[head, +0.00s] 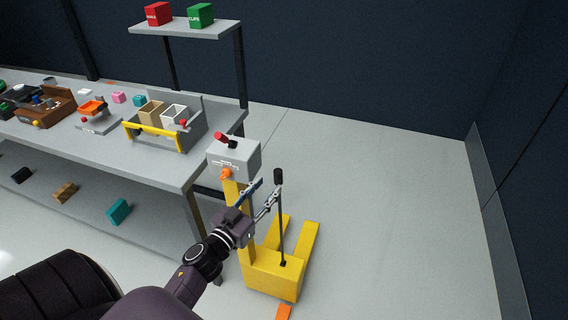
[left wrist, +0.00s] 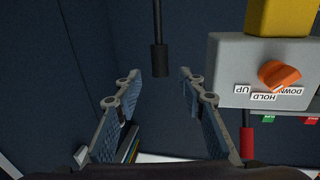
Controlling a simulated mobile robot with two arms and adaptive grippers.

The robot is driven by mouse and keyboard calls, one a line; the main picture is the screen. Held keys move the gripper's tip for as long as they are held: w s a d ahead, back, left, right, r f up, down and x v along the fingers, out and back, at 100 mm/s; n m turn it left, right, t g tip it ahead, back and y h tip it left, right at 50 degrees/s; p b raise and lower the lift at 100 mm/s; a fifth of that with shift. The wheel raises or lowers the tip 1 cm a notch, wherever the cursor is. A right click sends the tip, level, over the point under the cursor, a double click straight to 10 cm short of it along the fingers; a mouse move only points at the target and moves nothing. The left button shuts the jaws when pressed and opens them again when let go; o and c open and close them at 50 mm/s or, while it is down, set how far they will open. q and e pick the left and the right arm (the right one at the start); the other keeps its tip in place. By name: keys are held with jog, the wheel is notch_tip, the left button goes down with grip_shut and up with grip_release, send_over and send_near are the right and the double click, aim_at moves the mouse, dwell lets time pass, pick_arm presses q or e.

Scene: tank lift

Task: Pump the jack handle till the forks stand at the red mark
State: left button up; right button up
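The yellow jack (head: 272,274) stands on the floor, its two forks (head: 305,243) low. Its thin black jack handle (head: 282,225) stands nearly upright, with a thick black grip (head: 278,177) on top. My left gripper (head: 262,194) is open and empty beside the upper handle. In the left wrist view the grip (left wrist: 159,60) hangs in line with the gap between my open fingers (left wrist: 160,76), apart from both. A grey box (left wrist: 226,75) on the mast carries an orange knob (left wrist: 279,74) labelled UP, HOLD, DOWN. I cannot make out a red mark on the mast. My right gripper is not in view.
A grey workbench (head: 190,172) with bins and small items stands left of the jack. A shelf (head: 185,30) above holds a red box (head: 158,14) and a green box (head: 201,15). A red-tipped lever (head: 221,138) tops the grey box. Floor to the right is clear.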

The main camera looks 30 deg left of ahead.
aim_at(276, 178)
pick_arm(q)
jog(key=w, duration=0.7)
jog(key=shift+a+p, duration=0.1)
jog(key=shift+p, duration=0.25)
grip_shut()
jog(key=shift+s+f, duration=0.1)
